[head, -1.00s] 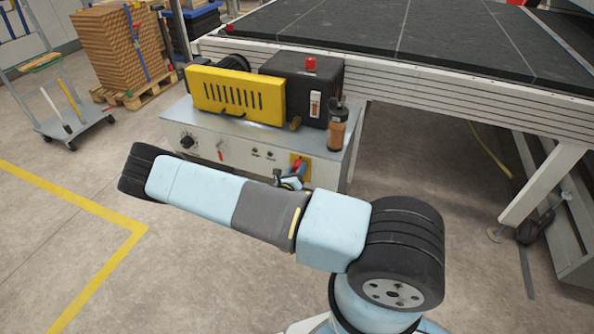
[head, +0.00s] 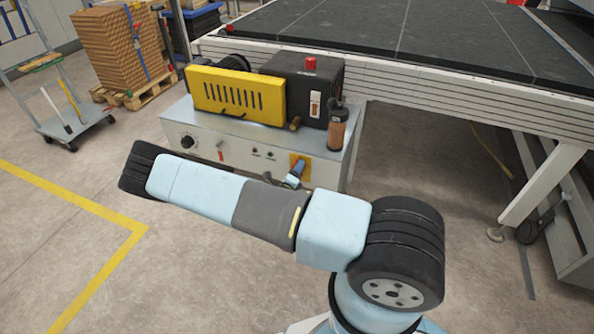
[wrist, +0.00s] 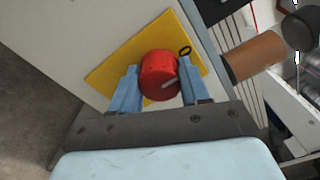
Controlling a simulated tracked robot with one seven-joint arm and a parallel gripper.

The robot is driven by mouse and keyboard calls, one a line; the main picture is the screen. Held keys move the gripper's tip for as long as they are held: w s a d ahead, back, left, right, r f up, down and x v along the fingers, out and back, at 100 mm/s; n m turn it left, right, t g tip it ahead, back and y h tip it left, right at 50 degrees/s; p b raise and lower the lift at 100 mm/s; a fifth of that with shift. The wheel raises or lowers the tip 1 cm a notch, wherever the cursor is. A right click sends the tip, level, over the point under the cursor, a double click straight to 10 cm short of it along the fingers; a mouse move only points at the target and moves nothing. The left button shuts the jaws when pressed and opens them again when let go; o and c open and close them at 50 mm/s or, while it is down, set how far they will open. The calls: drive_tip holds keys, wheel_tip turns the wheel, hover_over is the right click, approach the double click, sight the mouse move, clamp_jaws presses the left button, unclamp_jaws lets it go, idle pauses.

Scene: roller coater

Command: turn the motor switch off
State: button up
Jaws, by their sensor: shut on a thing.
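The motor switch is a red rotary knob (wrist: 158,74) on a yellow plate (wrist: 112,77). The plate (head: 294,158) also shows on the front of the grey cabinet (head: 226,152) in the head view. A short pale mark shows on the knob's side. My gripper (wrist: 157,84) has its two light-blue fingers on either side of the knob and is shut on it. In the head view my gripper (head: 295,172) covers the knob, which is largely hidden there.
A black dial (head: 187,141), a small red lever (head: 220,150) and small buttons share the cabinet front. An orange-brown cylinder (head: 338,127) stands at the cabinet's right corner, close to the gripper in the wrist view (wrist: 254,56).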

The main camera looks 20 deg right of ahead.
drive_tip(key=shift+w+a, duration=0.15)
drive_tip(key=shift+a, duration=0.05)
drive_tip(key=o, duration=1.1)
drive_tip(key=shift+d, duration=0.1)
drive_tip(key=shift+c, duration=0.2)
drive_tip(key=v, duration=1.4)
